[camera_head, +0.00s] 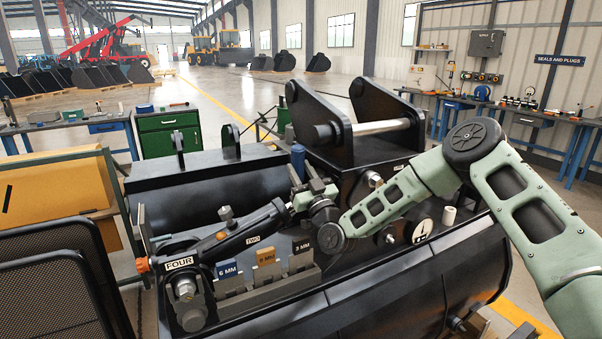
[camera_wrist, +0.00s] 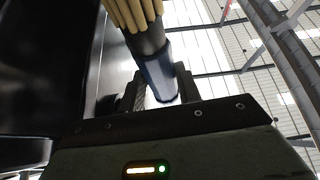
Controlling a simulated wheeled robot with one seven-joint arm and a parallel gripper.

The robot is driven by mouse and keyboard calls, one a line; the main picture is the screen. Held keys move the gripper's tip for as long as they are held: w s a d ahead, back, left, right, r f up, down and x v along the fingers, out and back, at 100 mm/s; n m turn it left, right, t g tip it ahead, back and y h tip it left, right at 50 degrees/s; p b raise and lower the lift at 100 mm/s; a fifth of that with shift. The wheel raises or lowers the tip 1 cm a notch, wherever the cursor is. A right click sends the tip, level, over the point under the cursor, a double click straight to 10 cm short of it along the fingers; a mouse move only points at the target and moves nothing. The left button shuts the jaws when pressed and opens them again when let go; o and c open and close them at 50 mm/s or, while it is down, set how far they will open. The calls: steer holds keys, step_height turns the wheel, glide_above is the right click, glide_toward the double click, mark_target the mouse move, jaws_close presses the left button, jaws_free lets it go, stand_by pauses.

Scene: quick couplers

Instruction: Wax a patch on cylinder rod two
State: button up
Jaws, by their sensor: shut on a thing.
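My gripper (camera_head: 312,190) is above the black machine, at the right end of a dark cylinder (camera_head: 245,232) that lies slanted across it. The gripper is shut on a blue-handled tool (camera_head: 298,158), which stands up from the jaws. The wrist view shows the blue handle (camera_wrist: 157,72) between my fingers (camera_wrist: 158,92), with a dark collar and tan bristle-like strands at its far end. A label "TWO" (camera_head: 253,238) is beside the cylinder and a label "FOUR" (camera_head: 180,263) is at its left end. A short shiny rod part (camera_head: 290,206) shows near my gripper; I cannot tell which rod it is.
A grey rack (camera_head: 268,290) holds blue, orange and grey tags, two marked 6 MM and 3 MM. Black lugs with a shiny cross bar (camera_head: 380,127) rise behind. A small white cylinder (camera_head: 448,216) stands on the right. A mesh panel (camera_head: 60,290) is at lower left.

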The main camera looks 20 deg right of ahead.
mark_target(297, 152)
steer(key=shift+w+f+b, duration=0.3)
steer(key=shift+f+b, duration=0.15)
steer(key=shift+b, duration=0.35)
stand_by(1.6)
steer(key=shift+s+r, duration=0.1)
steer(key=shift+d+r, duration=0.1)
steer(key=shift+d, duration=0.05)
steer(key=shift+w+d+r, duration=0.15)
steer(key=shift+w+d, duration=0.1)
steer(key=shift+d, duration=0.4)
steer(key=shift+s+a+f, duration=0.2)
steer(key=shift+a, duration=0.6)
steer(key=shift+s+a+r+p, duration=0.15)
steer(key=shift+s+r+p, duration=0.5)
steer(key=shift+s+r, duration=0.45)
steer(key=shift+s+a+r+p, duration=0.15)
steer(key=shift+s+r+p, duration=0.5)
steer(key=shift+s+r, duration=0.4)
steer(key=shift+w+r, duration=0.1)
steer(key=shift+w, duration=0.05)
